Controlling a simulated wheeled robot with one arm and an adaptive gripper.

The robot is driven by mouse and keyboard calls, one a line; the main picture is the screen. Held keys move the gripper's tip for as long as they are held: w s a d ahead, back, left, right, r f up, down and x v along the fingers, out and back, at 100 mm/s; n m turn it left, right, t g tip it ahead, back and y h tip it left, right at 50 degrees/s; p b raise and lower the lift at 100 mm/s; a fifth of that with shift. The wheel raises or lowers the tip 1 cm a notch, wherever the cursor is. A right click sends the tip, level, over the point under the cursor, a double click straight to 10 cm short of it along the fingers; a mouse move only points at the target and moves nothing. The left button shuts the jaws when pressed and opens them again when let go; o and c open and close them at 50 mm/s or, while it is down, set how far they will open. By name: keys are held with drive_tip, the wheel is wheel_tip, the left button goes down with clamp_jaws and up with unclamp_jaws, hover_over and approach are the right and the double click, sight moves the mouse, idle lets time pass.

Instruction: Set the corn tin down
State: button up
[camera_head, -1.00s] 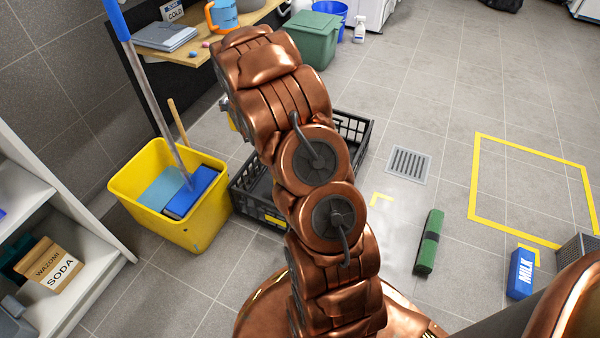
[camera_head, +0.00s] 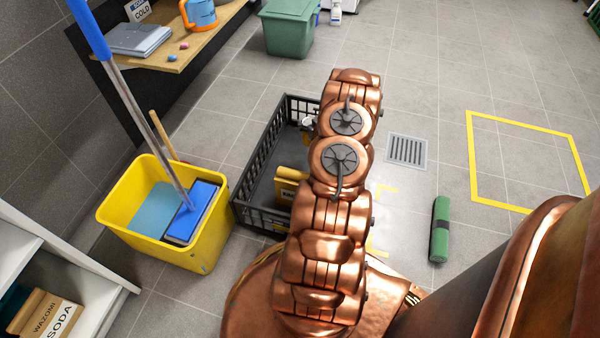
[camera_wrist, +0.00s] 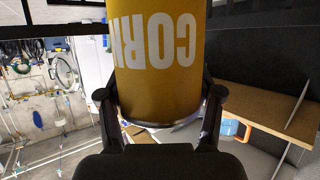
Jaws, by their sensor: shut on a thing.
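The corn tin (camera_wrist: 155,75) is yellow with white lettering and fills the upper middle of the wrist view. My gripper (camera_wrist: 160,98) has its two dark fingers closed on the sides of the tin. In the head view my arm hides most of the gripper. A black slatted crate (camera_head: 256,160) stands on the floor just left of my arm. A yellow thing (camera_head: 288,190) shows inside it, partly behind my arm; I cannot tell whether it is the tin. Contact under the tin is hidden.
A yellow mop bucket (camera_head: 150,240) stands left of the crate, with its handle leaning up. A wooden bench (camera_head: 185,55) and a green bin (camera_head: 287,30) are behind. A green roll (camera_head: 440,230) lies right, near a floor drain (camera_head: 407,150). The yellow-taped square (camera_head: 468,150) is empty.

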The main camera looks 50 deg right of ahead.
drive_tip(key=shift+s+d+f, duration=0.4)
drive_tip(key=shift+s+f, duration=0.2)
drive_tip(key=shift+f, duration=0.15)
wheel_tip(320, 180, down, 5)
drive_tip(key=shift+w+a+f+b, duration=0.1)
drive_tip(key=shift+a+b, duration=0.05)
drive_tip(key=shift+b, duration=0.9)
wheel_tip(320, 180, down, 4)
drive_tip(key=shift+f+b, duration=0.15)
drive_tip(key=shift+b, duration=0.6)
drive_tip(key=shift+f, duration=0.6)
drive_tip(key=o, duration=1.1)
